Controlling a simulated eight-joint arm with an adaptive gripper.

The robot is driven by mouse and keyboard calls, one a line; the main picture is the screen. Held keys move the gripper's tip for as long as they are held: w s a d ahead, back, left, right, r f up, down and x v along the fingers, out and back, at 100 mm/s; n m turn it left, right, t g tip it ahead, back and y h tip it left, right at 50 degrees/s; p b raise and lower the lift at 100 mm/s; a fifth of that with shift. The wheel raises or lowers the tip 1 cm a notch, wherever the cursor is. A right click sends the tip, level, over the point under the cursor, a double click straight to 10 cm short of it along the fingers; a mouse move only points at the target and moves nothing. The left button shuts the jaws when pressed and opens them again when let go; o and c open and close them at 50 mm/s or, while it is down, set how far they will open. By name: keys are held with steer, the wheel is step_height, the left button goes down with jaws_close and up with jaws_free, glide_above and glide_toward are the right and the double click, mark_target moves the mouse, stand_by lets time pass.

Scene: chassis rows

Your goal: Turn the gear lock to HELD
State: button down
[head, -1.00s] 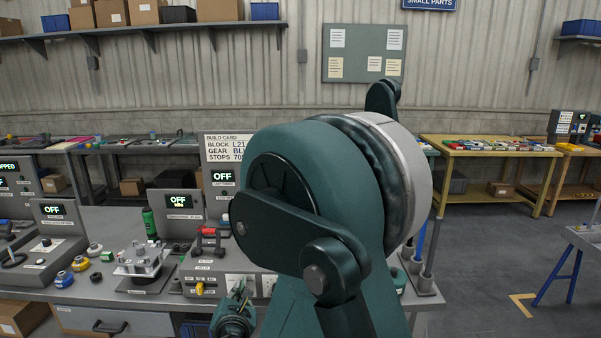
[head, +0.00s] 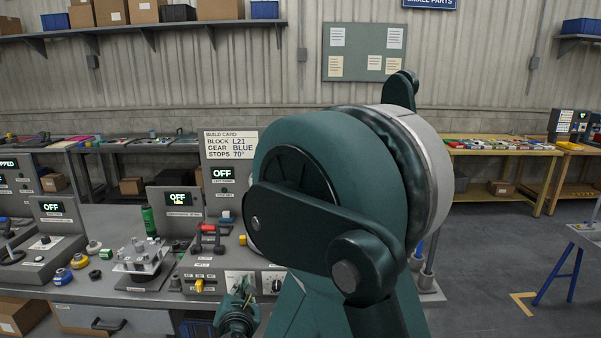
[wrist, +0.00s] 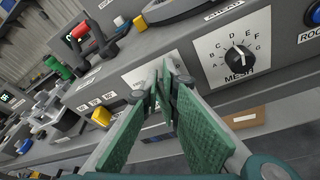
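My gripper (wrist: 164,82) reaches over a pale plate (wrist: 140,74) on the grey sloped console. In the wrist view its green-padded fingers run close together at the tips, right in front of this plate. The fingertips hide the plate's middle, where a knob could be, so I cannot tell if they touch or hold anything. No readable GEAR LOCK or HELD label shows. In the head view my gripper (head: 240,290) is at the console's front, small and partly blurred. To the right is a black dial marked MESH (wrist: 238,58), with letters around it.
A red-handled part (wrist: 94,36) stands on the console to the left, with a yellow knob (wrist: 101,115) below it. A build card (head: 230,146) reads BLOCK L21, GEAR BLUE, STOPS 70°. A display (head: 222,173) below it reads OFF. A fixture (head: 143,258) stands further left.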

steer(key=shift+w+d+f, duration=0.1)
steer(key=shift+d+f, duration=0.35)
steer(key=shift+d, duration=0.15)
steer(key=shift+d+r, duration=0.2)
steer(key=shift+r, duration=0.1)
stand_by(0.3)
steer(key=s, duration=0.6)
stand_by(0.6)
steer(key=shift+d, duration=0.1)
steer(key=s+d+r+m+g+h, duration=0.1)
steer(key=s+d+r+m, duration=0.15)
steer(key=d+m, duration=0.45)
steer(key=s+d+r+m+g+h+p, duration=0.1)
steer(key=d+r+m+g, duration=0.2)
steer(key=d, duration=0.7)
steer(key=s+d+r+m+h, duration=0.1)
steer(key=d+r+m+h, duration=0.1)
steer(key=d+r+m, duration=0.5)
steer(key=s+d+m+g, duration=0.1)
steer(key=s+d+m, duration=0.3)
steer(key=s, duration=0.4)
steer(key=s+d+r+m+g+y+p, duration=0.1)
steer(key=s+d+m+g, duration=0.1)
steer(key=s+d+m, duration=0.3)
steer(key=s+d+m+g+y+p, duration=0.1)
steer(key=s+d+m, duration=0.4)
steer(key=s, duration=0.6)
steer(key=shift+d+r, duration=0.3)
steer(key=shift+d, duration=0.25)
